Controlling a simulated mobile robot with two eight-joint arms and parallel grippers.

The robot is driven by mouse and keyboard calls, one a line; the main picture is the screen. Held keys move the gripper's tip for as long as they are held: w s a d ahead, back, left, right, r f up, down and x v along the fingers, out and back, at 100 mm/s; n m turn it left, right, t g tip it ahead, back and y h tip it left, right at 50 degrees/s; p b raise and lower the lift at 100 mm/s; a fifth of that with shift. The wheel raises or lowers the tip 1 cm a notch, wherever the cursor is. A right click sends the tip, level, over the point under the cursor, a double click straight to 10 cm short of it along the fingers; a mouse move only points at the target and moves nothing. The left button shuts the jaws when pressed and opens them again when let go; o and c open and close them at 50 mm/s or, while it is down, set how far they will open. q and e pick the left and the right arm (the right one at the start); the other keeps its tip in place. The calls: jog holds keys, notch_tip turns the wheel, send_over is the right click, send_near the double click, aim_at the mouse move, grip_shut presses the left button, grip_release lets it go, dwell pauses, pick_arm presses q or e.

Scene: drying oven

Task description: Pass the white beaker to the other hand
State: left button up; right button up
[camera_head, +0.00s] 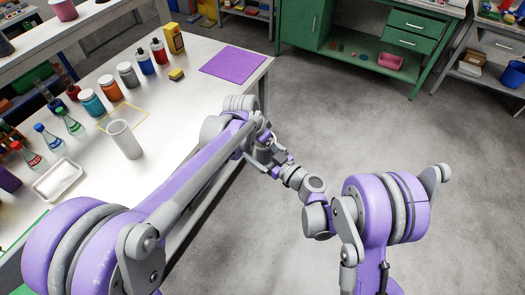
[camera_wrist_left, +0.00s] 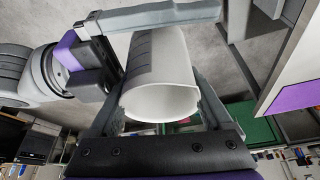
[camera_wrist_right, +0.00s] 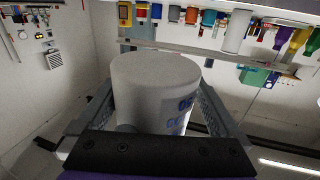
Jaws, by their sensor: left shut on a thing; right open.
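The white beaker (camera_wrist_left: 163,85) is between the fingers of my left gripper (camera_wrist_left: 160,105), which is shut on it; its open rim faces the left wrist camera. In the right wrist view the beaker (camera_wrist_right: 155,88) shows its closed end and blue markings. It lies between the spread fingers of my right gripper (camera_wrist_right: 152,112), which is open around it. In the head view the left gripper (camera_head: 268,155) and right gripper (camera_head: 288,170) meet beside the table's right edge; the beaker is hidden there by my arms.
The white table (camera_head: 185,85) carries a tall pale cylinder (camera_head: 124,139), a white tray (camera_head: 58,180), several jars and bottles, a yellow sponge (camera_head: 176,74), a yellow outline (camera_head: 140,112) and a purple mat (camera_head: 233,63). A green cabinet (camera_head: 365,45) stands behind. The floor right of the table is clear.

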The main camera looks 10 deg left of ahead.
jog(key=shift+a, duration=0.1)
jog(key=c, duration=0.9)
pick_arm(q)
jog(key=o, duration=1.1)
jog(key=shift+w, duration=0.1)
pick_arm(e)
jog(key=shift+s, duration=0.15)
jog(key=shift+c, duration=1)
pick_arm(q)
jog(key=shift+r, duration=0.1)
jog(key=v, duration=0.8)
jog(key=s+a+f+n+y, duration=0.1)
jog(key=s+a+f+n, duration=0.1)
jog(key=s, duration=0.6)
jog(key=s+a+f+n+t+y, duration=0.1)
jog(key=s+a+f+n, duration=0.2)
jog(key=s+a, duration=0.2)
jog(key=s+a+f+n+t, duration=0.1)
jog(key=s+a+f+n, duration=0.1)
jog(key=s, duration=0.9)
jog(key=shift+a+f+n+y, duration=0.2)
jog(key=shift+a+f, duration=0.05)
jog(key=shift+a, duration=0.25)
jog(key=shift+a+f+n+y, duration=0.2)
jog(key=shift+a, duration=0.35)
